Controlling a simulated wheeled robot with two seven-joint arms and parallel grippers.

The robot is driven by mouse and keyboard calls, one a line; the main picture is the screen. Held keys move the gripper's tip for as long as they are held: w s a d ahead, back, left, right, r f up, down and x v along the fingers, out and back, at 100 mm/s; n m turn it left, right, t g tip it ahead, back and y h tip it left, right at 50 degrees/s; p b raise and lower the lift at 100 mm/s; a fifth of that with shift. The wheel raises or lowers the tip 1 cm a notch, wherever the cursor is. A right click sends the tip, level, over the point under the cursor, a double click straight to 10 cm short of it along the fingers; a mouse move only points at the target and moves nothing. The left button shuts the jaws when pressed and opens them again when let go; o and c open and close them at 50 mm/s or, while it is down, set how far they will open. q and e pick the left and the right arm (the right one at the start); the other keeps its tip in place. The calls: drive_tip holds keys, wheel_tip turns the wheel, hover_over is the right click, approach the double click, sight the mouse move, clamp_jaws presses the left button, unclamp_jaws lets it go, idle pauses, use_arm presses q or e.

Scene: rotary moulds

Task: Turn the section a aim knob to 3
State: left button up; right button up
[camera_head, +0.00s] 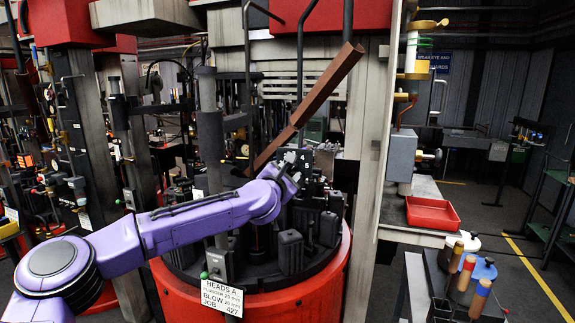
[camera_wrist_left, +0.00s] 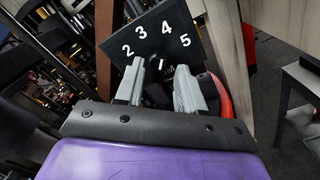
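The dark number plate (camera_wrist_left: 165,38) of a dial shows white figures 2, 3, 4 and 5 in the left wrist view. A dark knob (camera_wrist_left: 158,72) sits low at its middle with a short upright white mark. My left gripper (camera_wrist_left: 161,75) has its two grey fingers apart, one on each side of the knob. I cannot tell whether they touch it. In the head view the left gripper (camera_head: 294,160) is at the plate (camera_head: 308,162), of which the 4 and 5 show; the gripper covers the rest. My right gripper is out of view.
A round red machine base (camera_head: 290,297) with dark moulds stands below my left arm. A sign reading HEADS A (camera_head: 222,297) hangs on it. A rusty beam (camera_head: 315,100) slants above the gripper. A red tray (camera_head: 432,213) and wooden-handled tools (camera_head: 465,272) are at the right.

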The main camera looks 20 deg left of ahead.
use_arm(q)
drive_tip(key=shift+r, duration=0.1)
clamp_jaws()
drive_tip(key=shift+a, duration=0.1)
drive_tip(key=shift+f+n+b, duration=0.25)
drive_tip(key=shift+n+b, duration=0.05)
drive_tip(key=shift+b, duration=0.4)
drive_tip(key=shift+n+b, duration=3.6)
drive_tip(key=shift+b, duration=0.8)
